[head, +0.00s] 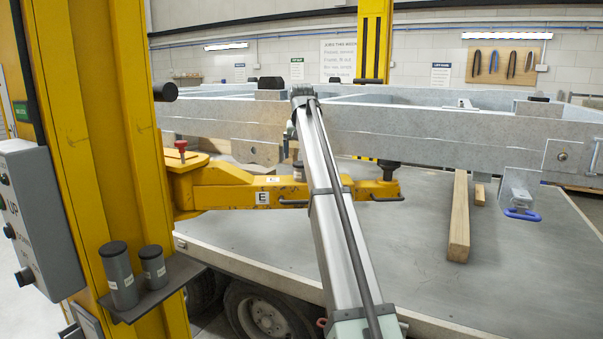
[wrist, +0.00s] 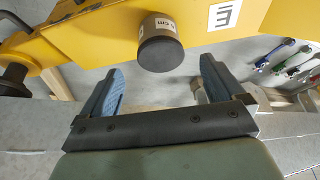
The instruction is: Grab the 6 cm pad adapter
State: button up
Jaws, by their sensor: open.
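A grey cylindrical pad adapter with a black end (wrist: 160,45) is at the yellow lift arm in the wrist view. Its label ends in "cm"; I cannot read the number surely. In the head view a small grey cylinder (head: 299,172) shows at the yellow arm marked E, partly behind my arm. My gripper (wrist: 162,68) is open, its blue-grey fingers spread with nothing gripped. The adapter's black end lies in line with the gap between them, apart from both fingers. In the head view my gripper is mostly hidden by my arm.
Two grey adapters, one taller (head: 119,275) and one shorter (head: 153,266), stand on a shelf on the yellow post (head: 85,130). The galvanised trailer frame (head: 430,122) spans above the yellow lift arm (head: 240,190). A timber (head: 459,220) lies on the grey deck (head: 400,265).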

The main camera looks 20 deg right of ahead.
aim_at(302, 168)
jog(key=shift+x, duration=3.95)
jog(key=c, duration=1.5)
jog(key=shift+o, duration=0.2)
jog(key=shift+r, duration=0.1)
